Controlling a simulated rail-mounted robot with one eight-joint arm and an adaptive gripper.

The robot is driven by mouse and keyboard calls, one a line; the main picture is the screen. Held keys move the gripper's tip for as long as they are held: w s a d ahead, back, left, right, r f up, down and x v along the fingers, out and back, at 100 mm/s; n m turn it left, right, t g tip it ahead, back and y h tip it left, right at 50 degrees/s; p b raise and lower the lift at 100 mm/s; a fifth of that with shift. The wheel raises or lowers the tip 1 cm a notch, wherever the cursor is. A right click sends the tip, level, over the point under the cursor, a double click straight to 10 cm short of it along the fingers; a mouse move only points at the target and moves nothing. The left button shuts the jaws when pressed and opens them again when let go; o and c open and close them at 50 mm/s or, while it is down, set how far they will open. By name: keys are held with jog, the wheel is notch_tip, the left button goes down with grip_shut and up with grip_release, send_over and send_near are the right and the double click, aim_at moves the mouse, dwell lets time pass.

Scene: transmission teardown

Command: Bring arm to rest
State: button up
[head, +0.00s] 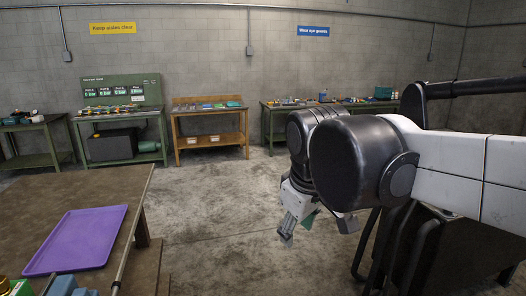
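My gripper (316,230) hangs below my folded arm, right of the picture's middle, over the open floor. Its two grey fingers stand apart and point downward. A small green patch shows at the fingers, and I cannot tell what it is. I see nothing held between the fingertips. The black round joint of my arm hides part of the wrist and the right finger.
A brown table (125,200) with a purple tray (77,240) is at the left front. A green bench (118,113), a wooden bench (208,115) and another loaded green bench (275,120) line the back wall. The concrete floor (215,205) between is clear.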

jog(key=s+d+f+m+t+b, duration=0.1)
jog(key=s+d+f+m+t, duration=0.2)
jog(key=s+d+f+m, duration=0.5)
jog(key=s+d+f, duration=0.2)
jog(key=s+d, duration=0.1)
jog(key=d, duration=0.1)
jog(key=shift+s+d+f, duration=0.15)
jog(key=shift+s+f, duration=0.05)
jog(key=shift+f, duration=0.2)
